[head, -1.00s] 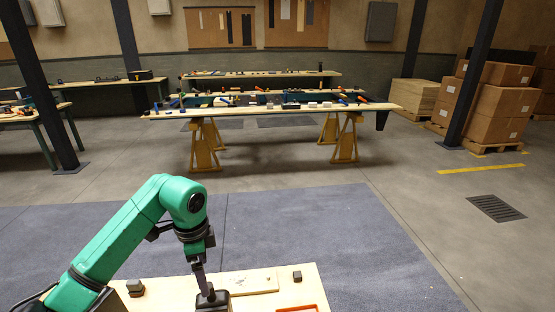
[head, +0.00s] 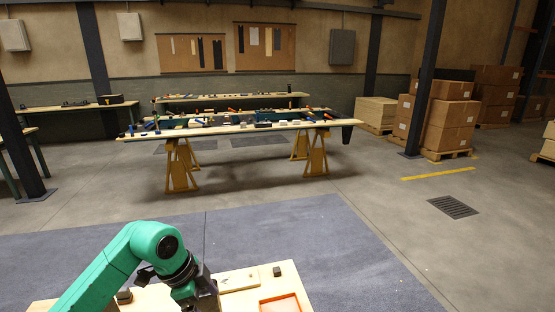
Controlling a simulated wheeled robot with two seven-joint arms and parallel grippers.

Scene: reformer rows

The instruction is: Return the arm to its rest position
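My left arm is green and comes in from the lower left, bent over a pale wooden bench top (head: 240,301). Its dark wrist and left gripper (head: 203,297) are low at the bottom edge of the head view. The fingertips cannot be made out, so open or shut does not show. No held object can be seen. My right arm and gripper are not in view.
On the bench top are a pale board (head: 238,280), a small dark block (head: 277,271), another dark block (head: 124,297) and an orange-rimmed tray (head: 281,305). A cluttered trestle table (head: 230,138) stands beyond open floor. Stacked boxes (head: 447,125) and a post (head: 420,80) are right.

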